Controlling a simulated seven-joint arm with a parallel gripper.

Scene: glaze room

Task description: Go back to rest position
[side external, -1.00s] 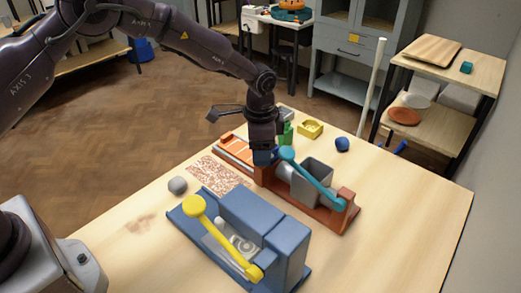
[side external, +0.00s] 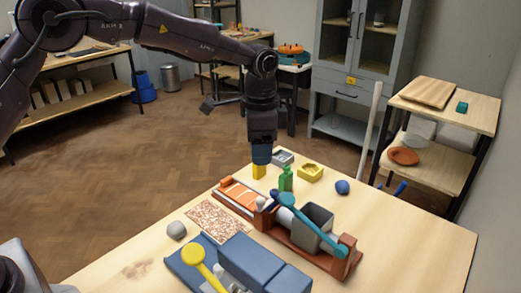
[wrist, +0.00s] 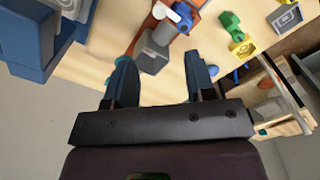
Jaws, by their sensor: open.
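My gripper (side external: 262,155) is open and empty, hanging above the table in the side view. In the wrist view its two dark blue fingers (wrist: 158,62) are spread apart with nothing between them. Below and beside it stands a rust-red device (side external: 290,235) with a teal lever (side external: 312,225) and a grey box (side external: 314,222). The grey box (wrist: 150,58) also shows in the wrist view, beyond the fingers. My gripper is clear of the device.
A blue device (side external: 245,262) with a yellow lever (side external: 201,261) stands in front. A grey ball (side external: 176,230), speckled mat (side external: 218,218), green bottle (side external: 286,178), yellow mould (side external: 310,173), yellow block (side external: 259,172) and blue ball (side external: 342,187) are on the table. The right front table is bare.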

